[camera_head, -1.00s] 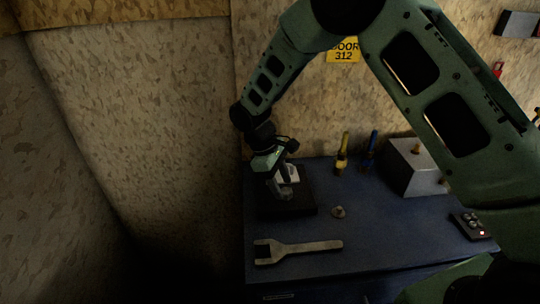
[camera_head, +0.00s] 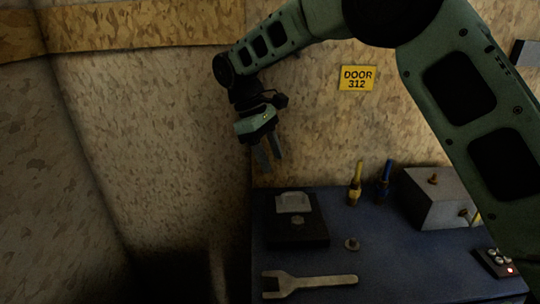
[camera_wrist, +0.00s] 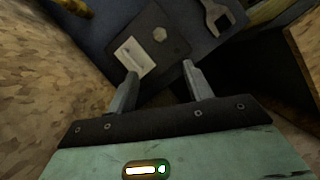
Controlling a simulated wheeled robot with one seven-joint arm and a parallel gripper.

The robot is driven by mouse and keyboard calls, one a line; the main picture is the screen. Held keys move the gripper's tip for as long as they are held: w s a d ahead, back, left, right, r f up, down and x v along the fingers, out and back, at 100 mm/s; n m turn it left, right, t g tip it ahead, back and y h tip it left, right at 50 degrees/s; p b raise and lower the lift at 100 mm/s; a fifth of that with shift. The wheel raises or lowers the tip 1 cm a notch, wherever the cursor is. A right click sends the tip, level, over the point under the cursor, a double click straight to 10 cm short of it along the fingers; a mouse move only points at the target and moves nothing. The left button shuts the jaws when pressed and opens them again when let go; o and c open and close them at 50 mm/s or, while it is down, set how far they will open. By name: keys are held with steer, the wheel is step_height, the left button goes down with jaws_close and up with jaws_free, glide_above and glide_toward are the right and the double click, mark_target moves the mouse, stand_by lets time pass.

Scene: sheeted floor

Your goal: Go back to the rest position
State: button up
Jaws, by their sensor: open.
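My gripper (camera_head: 270,160) is open and empty, with its fingers pointing down. In the head view it hangs in the air above the back left of the blue table (camera_head: 385,262), in front of the wood-chip wall. In the wrist view its two fingers (camera_wrist: 158,88) are spread apart with nothing between them. Below it a black plate (camera_head: 312,228) lies on the table, bearing a pale bracket-like part (camera_head: 293,202) and a small nut-like piece (camera_head: 297,220). The plate also shows in the wrist view (camera_wrist: 172,48).
A wrench (camera_head: 312,282) lies near the table's front, with a small round part (camera_head: 352,244) behind it. A yellow tool (camera_head: 355,187) and a blue tool (camera_head: 384,183) stand at the back. A metal box (camera_head: 435,205) and a button panel (camera_head: 495,262) are at right.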

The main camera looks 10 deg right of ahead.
steer(key=s+a+m+t+y, duration=0.1)
steer(key=s+a+t+y, duration=0.2)
steer(key=s, duration=2)
steer(key=s+d+f+m+y, duration=0.1)
steer(key=s+d+f, duration=0.1)
steer(key=s, duration=0.7)
steer(key=shift+s+d+m, duration=0.15)
steer(key=shift+d+m, duration=0.15)
steer(key=shift+d, duration=0.15)
